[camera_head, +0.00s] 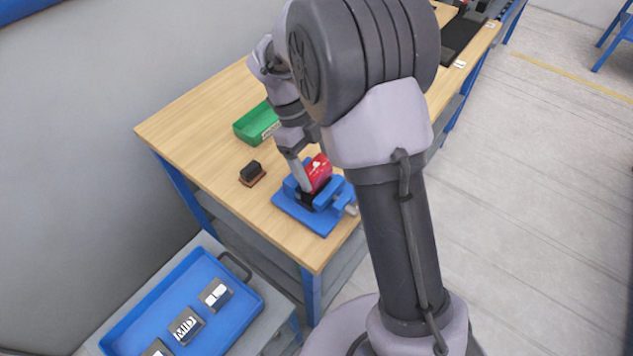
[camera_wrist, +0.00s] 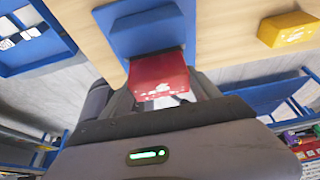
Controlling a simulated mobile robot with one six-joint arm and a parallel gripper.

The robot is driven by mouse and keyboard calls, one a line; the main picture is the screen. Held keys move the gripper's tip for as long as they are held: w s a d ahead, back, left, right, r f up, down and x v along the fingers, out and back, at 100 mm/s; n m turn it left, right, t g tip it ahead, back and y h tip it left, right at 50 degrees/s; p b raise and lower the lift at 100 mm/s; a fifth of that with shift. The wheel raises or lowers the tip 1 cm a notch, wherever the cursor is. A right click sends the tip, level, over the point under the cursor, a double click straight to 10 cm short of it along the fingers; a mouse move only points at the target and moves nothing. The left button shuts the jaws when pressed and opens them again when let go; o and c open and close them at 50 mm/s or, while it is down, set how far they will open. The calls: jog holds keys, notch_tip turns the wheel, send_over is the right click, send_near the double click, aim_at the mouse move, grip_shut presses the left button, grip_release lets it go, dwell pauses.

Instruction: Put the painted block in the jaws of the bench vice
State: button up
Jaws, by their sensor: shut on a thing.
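The painted block (camera_head: 319,171) is red with white marks on its face. It shows at the blue bench vice (camera_head: 304,211) on the wooden bench, low over or between the jaws; I cannot tell how deep it sits. My gripper (camera_head: 308,182) is shut on the block, and its fingers come down from the upper left. In the wrist view the red block (camera_wrist: 158,72) is between my dark fingers, with the blue vice (camera_wrist: 143,35) just beyond it. The block hides part of the vice, and the contact between block and jaws is hidden.
A green tray (camera_head: 250,127) and a small dark item on a brown base (camera_head: 252,174) stand on the bench (camera_head: 205,115) near the vice. A blue tray (camera_head: 238,306) with several dark pieces is at the lower left. A yellow block (camera_wrist: 288,30) shows in the wrist view.

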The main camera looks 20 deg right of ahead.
aim_at(316, 177)
notch_tip(316, 177, down, 3)
jog(key=shift+f+b, duration=0.1)
jog(key=shift+b, duration=0.3)
jog(key=shift+s, duration=0.1)
jog(key=o, duration=1.8)
jog(key=shift+o, duration=0.2)
